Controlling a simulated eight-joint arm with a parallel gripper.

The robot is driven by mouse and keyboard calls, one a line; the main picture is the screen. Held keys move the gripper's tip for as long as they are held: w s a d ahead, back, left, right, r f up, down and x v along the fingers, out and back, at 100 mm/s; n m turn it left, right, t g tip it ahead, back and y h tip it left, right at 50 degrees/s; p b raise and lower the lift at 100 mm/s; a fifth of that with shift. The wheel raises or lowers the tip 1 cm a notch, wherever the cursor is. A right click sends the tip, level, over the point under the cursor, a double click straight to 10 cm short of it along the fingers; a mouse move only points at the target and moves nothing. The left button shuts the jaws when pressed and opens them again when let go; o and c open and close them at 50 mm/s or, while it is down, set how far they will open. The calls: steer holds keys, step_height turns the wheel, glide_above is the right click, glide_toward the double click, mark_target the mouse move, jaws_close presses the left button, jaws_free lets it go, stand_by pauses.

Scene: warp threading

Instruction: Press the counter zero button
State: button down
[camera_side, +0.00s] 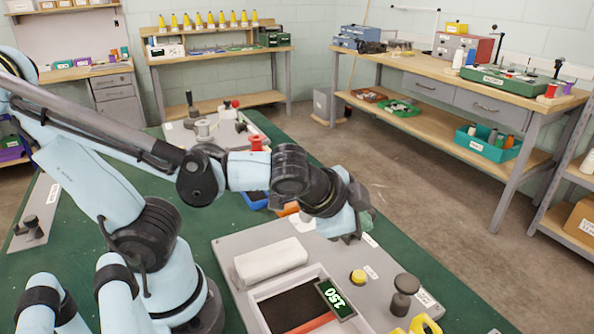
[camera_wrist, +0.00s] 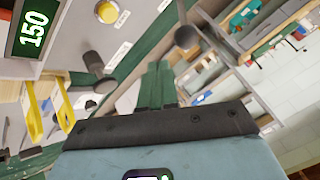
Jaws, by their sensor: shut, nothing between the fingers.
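A round yellow button (camera_side: 358,276) sits on the grey panel (camera_side: 228,250), with a small white label beside it. The button also shows near the top of the wrist view (camera_wrist: 107,11); I cannot read its label. My gripper (camera_side: 352,230) is above the panel's far edge, apart from the button. In the wrist view its two green fingers (camera_wrist: 157,75) are together, with nothing between them.
A dark grey knob (camera_side: 404,290) stands right of the button. A yellow part (camera_side: 425,325) is at the near edge. A white block (camera_side: 270,259) and a dark recessed tray (camera_side: 290,305) lie left of the button. Green bench top (camera_side: 440,290) is bare at right.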

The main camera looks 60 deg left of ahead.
mark_target(356, 277)
steer(key=shift+w+d+r+m, duration=0.1)
steer(key=shift+d+m, duration=0.4)
steer(key=shift+d, duration=0.1)
steer(key=shift+f, duration=4.4)
steer(key=shift+r, duration=2.5)
